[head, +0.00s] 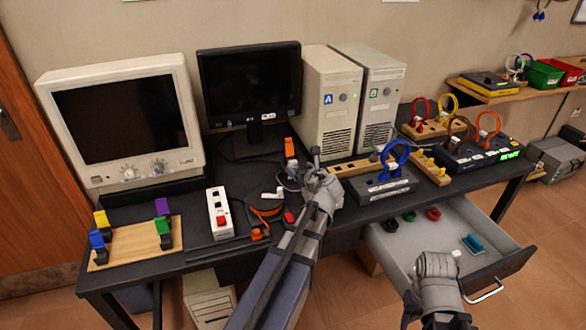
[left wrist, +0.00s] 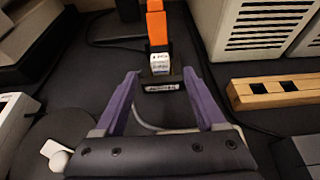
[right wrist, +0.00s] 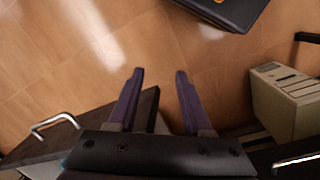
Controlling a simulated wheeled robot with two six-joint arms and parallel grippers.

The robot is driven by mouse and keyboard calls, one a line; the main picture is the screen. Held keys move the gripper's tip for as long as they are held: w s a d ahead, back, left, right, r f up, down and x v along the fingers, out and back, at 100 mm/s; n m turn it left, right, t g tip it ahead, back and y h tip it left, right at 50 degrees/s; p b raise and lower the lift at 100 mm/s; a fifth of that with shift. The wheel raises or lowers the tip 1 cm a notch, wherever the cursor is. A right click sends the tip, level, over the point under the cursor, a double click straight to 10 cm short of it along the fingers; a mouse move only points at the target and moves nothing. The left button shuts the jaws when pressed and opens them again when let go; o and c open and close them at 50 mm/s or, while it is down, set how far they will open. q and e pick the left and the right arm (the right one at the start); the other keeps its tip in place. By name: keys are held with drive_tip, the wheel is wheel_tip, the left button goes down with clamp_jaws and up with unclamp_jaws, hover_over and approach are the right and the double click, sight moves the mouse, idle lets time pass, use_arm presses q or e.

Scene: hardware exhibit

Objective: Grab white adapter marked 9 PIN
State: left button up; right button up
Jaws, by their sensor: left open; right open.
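A small white adapter (left wrist: 160,63) with dark lettering too small to read surely stands just beyond my left fingertips in the left wrist view. An orange piece (left wrist: 157,28) rises behind it, and a black part with a light label (left wrist: 161,86) is at its near side. My left gripper (left wrist: 160,78) is open, its purple fingers on either side of the labelled part, not closed on anything. In the head view my left gripper (head: 305,163) is beside the orange piece (head: 290,147), and the adapter is largely hidden. My right gripper (right wrist: 155,75) is open and empty above the floor.
A wooden holder with square holes (left wrist: 290,90) lies to the right of my left gripper. Two computer towers (head: 331,100) stand behind. A white switch box (head: 220,213) is at left. An open drawer (head: 460,225) juts out in front. A cable runs under the left gripper.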

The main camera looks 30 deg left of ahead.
sight(294, 163)
use_arm(q)
drive_tip(key=shift+b+x, duration=0.9)
drive_tip(key=shift+x, duration=1.8)
drive_tip(key=shift+r, duration=0.15)
drive_tip(key=shift+c, duration=0.4)
clamp_jaws()
